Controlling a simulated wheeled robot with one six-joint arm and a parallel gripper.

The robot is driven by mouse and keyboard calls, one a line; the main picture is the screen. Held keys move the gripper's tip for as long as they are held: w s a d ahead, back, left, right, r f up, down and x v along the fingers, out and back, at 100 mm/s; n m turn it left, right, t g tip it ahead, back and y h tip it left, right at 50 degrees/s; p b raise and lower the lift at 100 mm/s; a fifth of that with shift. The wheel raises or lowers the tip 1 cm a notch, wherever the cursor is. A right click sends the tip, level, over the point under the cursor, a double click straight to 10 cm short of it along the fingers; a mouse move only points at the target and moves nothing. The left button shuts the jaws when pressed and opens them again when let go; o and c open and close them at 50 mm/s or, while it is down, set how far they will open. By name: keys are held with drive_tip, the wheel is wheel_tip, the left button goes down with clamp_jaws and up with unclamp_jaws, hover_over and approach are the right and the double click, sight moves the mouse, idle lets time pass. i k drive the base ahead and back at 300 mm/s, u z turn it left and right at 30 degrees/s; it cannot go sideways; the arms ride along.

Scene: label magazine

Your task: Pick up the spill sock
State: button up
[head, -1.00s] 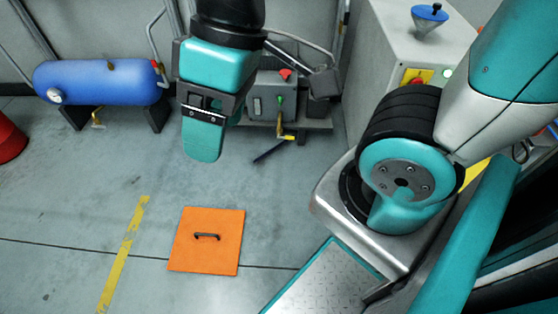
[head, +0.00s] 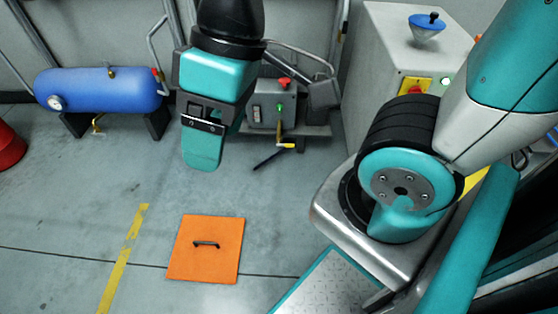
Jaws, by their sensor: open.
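I cannot make out a spill sock for certain in the head view. A thin dark strip (head: 270,159) lies on the floor below the bench at the back, too small to name. My gripper (head: 203,150) hangs in the upper middle, pointing down, with one teal finger facing the camera. It is open, and no object shows in it. The second finger is mostly hidden. The strip is to the right of my gripper in the picture, and the two look apart.
An orange square panel with a black handle (head: 206,244) lies on the floor. A blue tank (head: 100,90) stands back left, with a red object (head: 9,148) at the left edge. A grey cabinet (head: 385,60) bears a blue funnel (head: 427,30). A yellow line (head: 125,255) crosses open floor.

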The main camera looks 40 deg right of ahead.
sight(280, 151)
drive_tip(key=z, duration=0.35)
drive_tip(key=i, duration=0.3)
drive_tip(key=z, duration=0.75)
drive_tip(key=i, duration=1)
drive_tip(key=u, duration=0.25)
